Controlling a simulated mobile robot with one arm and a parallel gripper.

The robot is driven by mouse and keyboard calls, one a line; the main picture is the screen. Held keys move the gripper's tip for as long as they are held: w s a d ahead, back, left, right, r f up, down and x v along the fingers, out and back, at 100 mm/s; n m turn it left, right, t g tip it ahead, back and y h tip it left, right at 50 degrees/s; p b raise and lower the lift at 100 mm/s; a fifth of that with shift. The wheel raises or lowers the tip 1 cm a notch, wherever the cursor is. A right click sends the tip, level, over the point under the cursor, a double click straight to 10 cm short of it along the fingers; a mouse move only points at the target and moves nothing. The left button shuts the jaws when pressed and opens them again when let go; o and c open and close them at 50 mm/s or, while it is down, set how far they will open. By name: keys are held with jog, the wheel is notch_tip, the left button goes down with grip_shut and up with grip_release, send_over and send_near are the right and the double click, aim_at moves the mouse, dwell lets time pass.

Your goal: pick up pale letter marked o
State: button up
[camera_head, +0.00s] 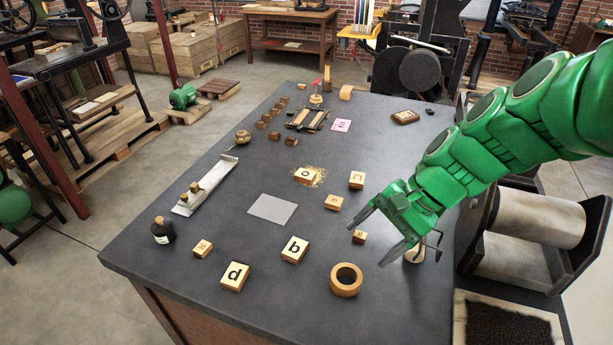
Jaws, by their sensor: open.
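The pale letter block marked o (305,175) lies on the dark table (235,265), near its middle, on a small patch of tan crumbs or dust. Its letter faces up. My green arm comes in from the right. My gripper (374,237) is open and empty, with its grey fingers spread. It is to the right of and nearer than the o block, apart from it. Nothing hides the o block.
Blocks marked b (294,249) and d (235,276) lie at the front. A wooden ring (346,280), dark bottle (163,231), grey plate (272,209) and metal tray (205,186) are also on the table. Small brown blocks (334,202) lie near the o block. A roller press (525,225) stands right.

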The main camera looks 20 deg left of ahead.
jog(key=w+a+m+y, duration=0.3)
jog(key=w+a, duration=0.5)
jog(key=w, duration=0.1)
jog(key=m+t+y, duration=0.3)
jog(key=m+y, duration=0.1)
jog(key=m, duration=0.8)
send_near(303, 173)
jog(key=shift+s+a+f, duration=0.1)
jog(key=shift+s+a, duration=0.05)
jog(key=shift+a, duration=0.25)
jog(key=shift+s+a+f, duration=0.1)
jog(key=shift+s+a, duration=0.05)
jog(key=shift+a, duration=0.2)
jog(key=shift+w+a+f+t, duration=0.1)
jog(key=shift+t, duration=0.2)
jog(key=shift+x, duration=3.85)
jog(key=shift+w, duration=0.1)
jog(key=shift+c, duration=0.2)
jog(key=c, duration=1)
